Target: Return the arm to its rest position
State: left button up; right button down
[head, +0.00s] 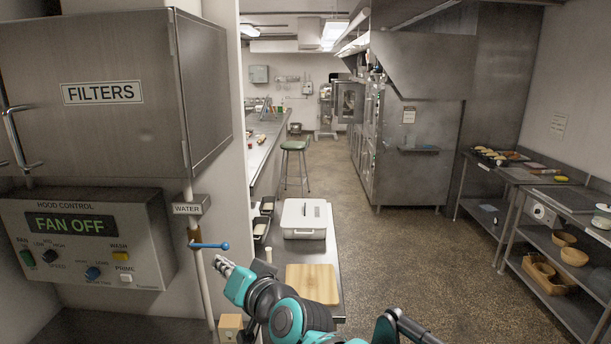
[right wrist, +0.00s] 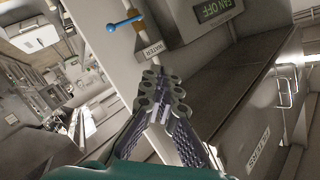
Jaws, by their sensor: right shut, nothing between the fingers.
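My right gripper (head: 222,264) is shut and empty. It is raised at the lower middle of the head view, just right of the water pipe and below the blue valve handle (head: 210,246). In the right wrist view its fingers (right wrist: 162,98) meet at the tips, with the blue handle (right wrist: 126,20) beyond them at the upper left. The gripper appears apart from the handle. My right arm is teal and black and reaches in from the bottom of the head view. My left gripper is not in view.
The hood control box (head: 90,240) reads FAN OFF, under the FILTERS cabinet (head: 100,95). A counter holds a white lidded bin (head: 303,219) and a wooden board (head: 313,283) close to my arm. Steel shelves (head: 560,290) stand at the right. The floor between is clear.

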pick_arm(q)
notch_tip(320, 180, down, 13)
jog(key=b, duration=1.1)
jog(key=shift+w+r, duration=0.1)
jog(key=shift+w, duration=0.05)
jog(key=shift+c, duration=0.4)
pick_arm(e)
jog(key=s+d+f+g+h, duration=0.1)
jog(key=s+d+f+h, duration=0.2)
jog(key=d+f, duration=0.9)
jog(key=s+d+f+g+h, duration=0.2)
jog(key=s+d+f+h, duration=0.2)
jog(key=s+d+f, duration=0.3)
jog(key=s+d+f+g+h, duration=0.1)
jog(key=s+d+f+h, duration=0.2)
jog(key=d+f, duration=1.4)
jog(key=s+f, duration=0.3)
jog(key=shift+d+f+m+g+h, duration=0.2)
jog(key=shift+d+m+g+h, duration=0.1)
jog(key=shift+g, duration=0.1)
